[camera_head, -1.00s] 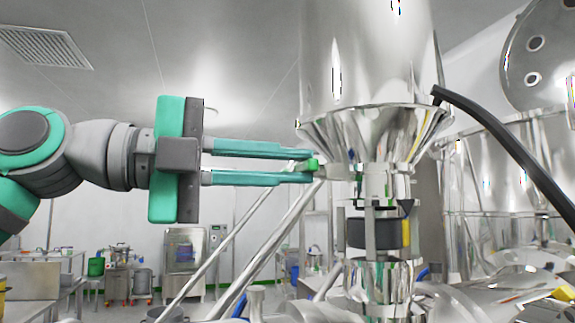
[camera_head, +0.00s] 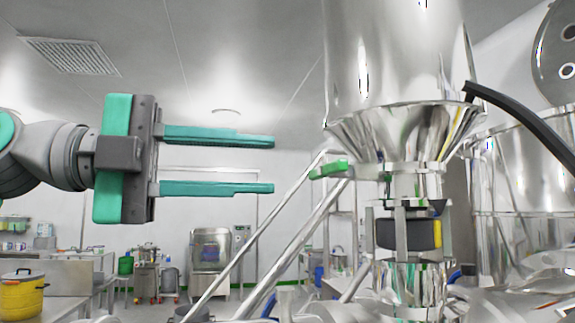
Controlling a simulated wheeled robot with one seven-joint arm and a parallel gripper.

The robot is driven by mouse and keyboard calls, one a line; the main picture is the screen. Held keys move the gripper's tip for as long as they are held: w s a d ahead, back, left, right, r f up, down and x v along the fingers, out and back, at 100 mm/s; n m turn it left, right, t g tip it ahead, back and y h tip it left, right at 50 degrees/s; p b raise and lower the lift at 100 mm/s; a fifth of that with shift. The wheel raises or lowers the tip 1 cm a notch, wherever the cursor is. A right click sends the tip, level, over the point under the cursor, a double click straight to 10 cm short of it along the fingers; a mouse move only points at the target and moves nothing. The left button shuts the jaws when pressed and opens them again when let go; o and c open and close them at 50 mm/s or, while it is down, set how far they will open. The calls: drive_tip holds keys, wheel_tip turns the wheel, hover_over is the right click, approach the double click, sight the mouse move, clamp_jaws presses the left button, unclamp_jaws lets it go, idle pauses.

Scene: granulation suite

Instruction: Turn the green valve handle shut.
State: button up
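The green valve handle (camera_head: 329,169) sticks out to the left from the steel collar (camera_head: 415,172) under the cone of the large steel hopper (camera_head: 400,130). The handle lies roughly level, with its free end at the left. My gripper (camera_head: 273,164) is left of the handle, with its two teal fingers pointing right. The fingers are wide apart with nothing between them. A gap shows between the fingertips and the handle's free end, and the handle's height falls between the two fingers. Nothing hides the handle.
A black hose (camera_head: 520,120) runs down from the hopper's right side. Slanted steel tubes (camera_head: 290,235) stand below and left of the handle. A yellow pot (camera_head: 22,296) is on a table at lower left. The air around my gripper is clear.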

drive_tip(key=shift+v, duration=1.35)
